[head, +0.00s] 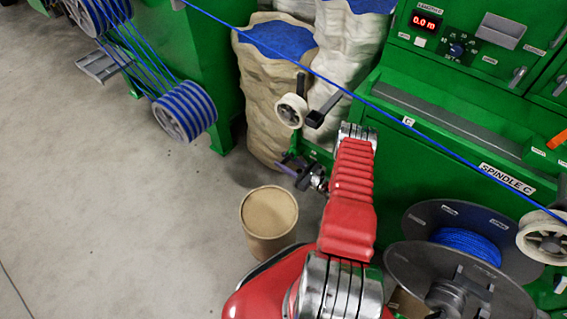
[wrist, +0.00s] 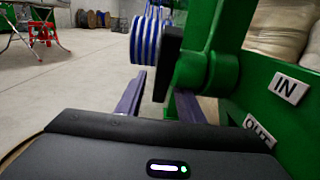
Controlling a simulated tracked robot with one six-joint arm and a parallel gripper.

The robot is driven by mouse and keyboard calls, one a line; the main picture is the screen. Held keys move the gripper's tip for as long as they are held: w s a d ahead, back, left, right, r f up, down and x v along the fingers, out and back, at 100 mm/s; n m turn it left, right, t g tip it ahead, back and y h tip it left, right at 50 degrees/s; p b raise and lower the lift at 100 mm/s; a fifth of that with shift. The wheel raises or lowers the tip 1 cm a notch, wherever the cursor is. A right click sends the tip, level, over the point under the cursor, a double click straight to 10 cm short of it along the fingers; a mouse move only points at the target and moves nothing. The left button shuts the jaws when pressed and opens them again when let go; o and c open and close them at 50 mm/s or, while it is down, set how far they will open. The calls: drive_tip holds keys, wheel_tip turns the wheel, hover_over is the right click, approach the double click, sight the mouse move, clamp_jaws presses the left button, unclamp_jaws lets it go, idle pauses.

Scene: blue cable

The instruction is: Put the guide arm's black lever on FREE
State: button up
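In the wrist view a black lever (wrist: 170,62) stands roughly upright, slightly tilted, on the left side of a round green hub (wrist: 206,72) of the guide arm. My gripper (wrist: 158,98) is open, its two purple fingers apart. The lever shows between the finger ends, closer to the right finger; whether it is within their reach or beyond them I cannot tell. In the head view my gripper (head: 296,168) is small, below a white guide pulley (head: 291,110) and a dark bar (head: 325,109). I cannot tell whether that bar is the lever. No FREE mark is readable.
A green panel with an IN plate (wrist: 289,88) and a partly hidden OUT plate (wrist: 258,131) is close on the right. A cardboard drum (head: 269,222) stands below my gripper. A blue cable (head: 362,100) runs overhead. Open floor (head: 110,220) lies left.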

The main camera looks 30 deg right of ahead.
drive_tip(key=shift+c, duration=0.6)
drive_tip(key=c, duration=0.7)
clamp_jaws()
drive_tip(key=shift+a, duration=0.4)
drive_tip(key=shift+d, duration=0.15)
